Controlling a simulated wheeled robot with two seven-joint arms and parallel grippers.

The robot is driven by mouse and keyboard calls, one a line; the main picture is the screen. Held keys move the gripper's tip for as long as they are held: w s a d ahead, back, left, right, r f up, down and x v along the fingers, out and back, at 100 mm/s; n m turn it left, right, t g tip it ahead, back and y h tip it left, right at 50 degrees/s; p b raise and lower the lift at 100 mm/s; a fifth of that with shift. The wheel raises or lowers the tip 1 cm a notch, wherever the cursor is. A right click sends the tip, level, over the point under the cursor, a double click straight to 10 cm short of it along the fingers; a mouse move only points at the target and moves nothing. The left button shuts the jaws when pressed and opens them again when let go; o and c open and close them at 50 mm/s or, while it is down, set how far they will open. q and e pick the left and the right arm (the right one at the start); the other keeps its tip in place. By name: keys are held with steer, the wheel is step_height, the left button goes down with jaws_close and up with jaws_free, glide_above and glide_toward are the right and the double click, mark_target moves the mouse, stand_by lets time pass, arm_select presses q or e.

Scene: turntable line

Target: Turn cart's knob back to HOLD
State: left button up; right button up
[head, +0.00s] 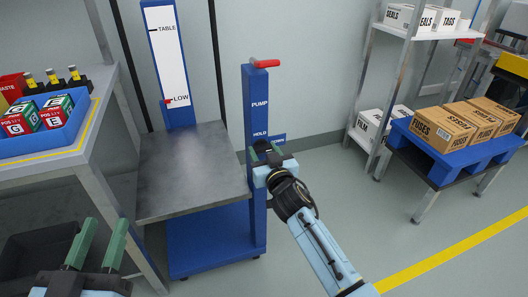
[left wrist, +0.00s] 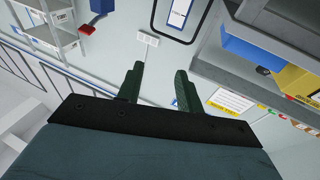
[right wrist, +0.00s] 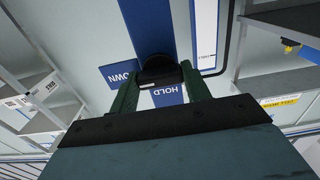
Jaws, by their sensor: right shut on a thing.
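The cart (head: 185,185) has a grey platform and a blue post (head: 258,85) lettered PUMP and HOLD, with a side plate whose word is mostly covered in the head view. The right wrist view shows this plate reading "OWN" (right wrist: 122,77) and the HOLD label (right wrist: 167,92). The dark round knob (right wrist: 158,66) sits between the fingers of my right gripper (right wrist: 158,88), which is shut on it. The way the knob points cannot be made out. My left gripper (head: 97,243) is open and empty at the lower left, away from the cart.
The cart's scale (head: 165,50) has its red marker at LOW. A red pump handle (head: 265,63) tops the post. A bench with a blue tray (head: 45,135) stands left; a blue stand with FUSES boxes (head: 445,130) and a shelf stand right. The floor front right is clear.

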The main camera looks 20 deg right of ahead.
steer(key=shift+o, duration=0.2)
steer(key=n+p, duration=0.1)
steer(key=n, duration=0.2)
steer(key=shift+n, duration=1.1)
steer(key=n, duration=0.2)
steer(key=shift+n+p, duration=0.35)
steer(key=shift+n, duration=0.05)
steer(key=n, duration=0.4)
steer(key=shift+n, duration=0.3)
arm_select(q)
step_height(320, 180, down, 8)
steer(key=s+a+g+y, duration=0.1)
steer(key=g+y, duration=0.1)
steer(key=g, duration=0.3)
steer(key=shift+a, duration=0.4)
arm_select(e)
steer(key=n, duration=0.5)
arm_select(q)
steer(key=shift+f, duration=0.1)
arm_select(e)
steer(key=shift+n, duration=0.3)
steer(key=o, duration=1)
steer(key=shift+c, duration=0.2)
